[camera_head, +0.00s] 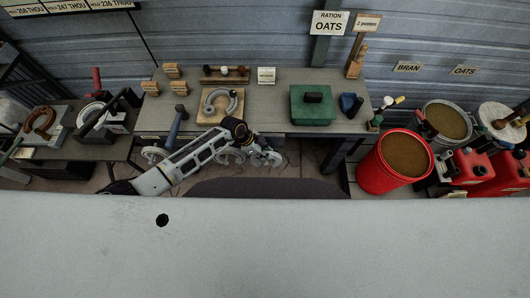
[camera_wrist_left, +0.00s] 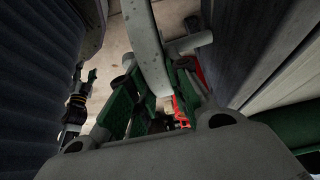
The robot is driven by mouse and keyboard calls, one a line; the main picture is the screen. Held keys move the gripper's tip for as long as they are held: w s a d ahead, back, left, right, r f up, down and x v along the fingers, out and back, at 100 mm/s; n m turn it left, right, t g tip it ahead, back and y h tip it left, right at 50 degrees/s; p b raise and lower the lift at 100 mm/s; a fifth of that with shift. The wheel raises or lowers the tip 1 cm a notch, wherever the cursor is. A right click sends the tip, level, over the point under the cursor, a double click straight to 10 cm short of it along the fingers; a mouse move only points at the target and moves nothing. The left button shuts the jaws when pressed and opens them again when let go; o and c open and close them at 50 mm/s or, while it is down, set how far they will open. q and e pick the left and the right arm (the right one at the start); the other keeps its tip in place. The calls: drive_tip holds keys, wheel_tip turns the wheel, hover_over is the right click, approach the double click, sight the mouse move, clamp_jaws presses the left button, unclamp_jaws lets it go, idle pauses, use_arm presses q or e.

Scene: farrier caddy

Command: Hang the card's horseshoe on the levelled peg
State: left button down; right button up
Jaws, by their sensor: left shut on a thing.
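My left gripper (camera_head: 264,157) is low at the front edge of the bench, its arm coming in from the left. In the left wrist view its green-padded fingers (camera_wrist_left: 158,100) are shut on a pale grey, curved bar (camera_wrist_left: 150,45), which looks like part of a horseshoe; the rest is out of view. Another grey horseshoe (camera_head: 237,101) is on a wooden board (camera_head: 207,117) on the bench. A rack of knobbed pegs (camera_head: 225,80) stands behind it. A small white card (camera_head: 266,76) stands right of the rack, its text unreadable. My right gripper is not recognisable in either view.
The bench (camera_head: 275,113) also holds a green box (camera_head: 312,117), a blue item (camera_head: 350,104) and small wooden blocks (camera_head: 172,70). A red bucket (camera_head: 372,177) stands at its right. A lower table with tools (camera_head: 118,150) is at the left. Bare bench lies between board and green box.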

use_arm(q)
drive_tip(key=shift+f, duration=0.2)
idle(0.5)
drive_tip(key=c, duration=1.3)
unclamp_jaws()
drive_tip(key=shift+o, duration=0.2)
drive_tip(key=shift+r, duration=0.1)
drive_tip(key=v, duration=1.1)
drive_tip(key=shift+a+r, duration=0.25)
drive_tip(key=shift+r, duration=0.1)
